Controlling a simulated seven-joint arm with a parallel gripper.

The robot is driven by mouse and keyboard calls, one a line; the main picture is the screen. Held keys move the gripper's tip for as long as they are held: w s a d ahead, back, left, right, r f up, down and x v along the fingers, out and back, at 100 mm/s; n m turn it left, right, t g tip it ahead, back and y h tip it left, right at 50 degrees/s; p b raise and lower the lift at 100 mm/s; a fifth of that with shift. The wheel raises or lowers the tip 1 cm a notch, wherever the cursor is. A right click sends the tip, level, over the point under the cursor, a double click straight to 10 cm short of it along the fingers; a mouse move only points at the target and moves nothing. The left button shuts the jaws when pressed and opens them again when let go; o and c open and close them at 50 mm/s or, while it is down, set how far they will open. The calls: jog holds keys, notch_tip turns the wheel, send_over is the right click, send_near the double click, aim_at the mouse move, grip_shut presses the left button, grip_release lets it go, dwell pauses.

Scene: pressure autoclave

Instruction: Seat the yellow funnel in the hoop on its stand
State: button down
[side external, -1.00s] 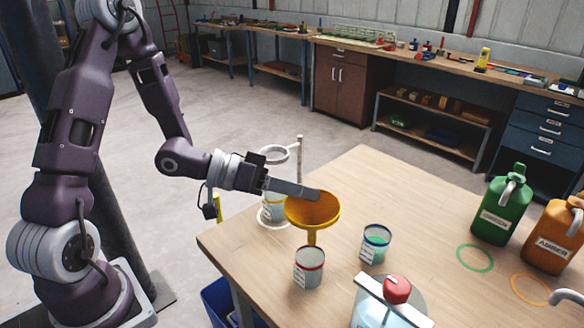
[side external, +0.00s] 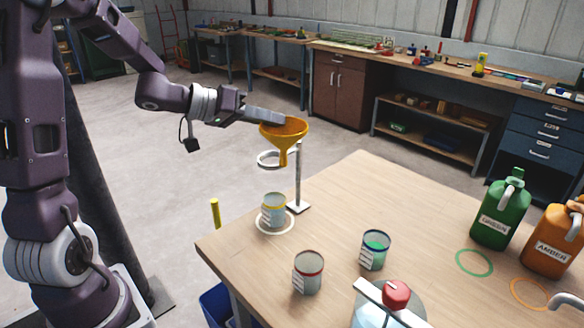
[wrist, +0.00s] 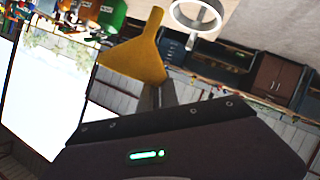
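The yellow funnel (side external: 284,134) is held upright in the air, spout down, at the tip of my gripper (side external: 277,118). My gripper reaches in from the left and is shut on the funnel's rim. In the wrist view the funnel (wrist: 145,52) and the hoop (wrist: 196,14) appear apart, side by side.
A tin with a blue rim (side external: 274,210) stands in a white ring below the hoop. Green (side external: 500,212) and orange jugs (side external: 550,240) stand at right. The middle of the table is clear.

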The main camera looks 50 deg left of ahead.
jog(key=a+r+n+y, duration=0.1)
jog(key=a+r+y, duration=0.1)
jog(key=a+r, duration=0.2)
jog(key=shift+a+r+n+t, duration=0.25)
jog(key=shift+a+n+t, duration=0.15)
jog(key=shift+a, duration=0.1)
notch_tip(320, 180, down, 10)
dwell(0.7)
jog(key=shift+r, duration=0.1)
jog(key=c, duration=1.5)
grip_release()
jog(key=shift+c, duration=0.2)
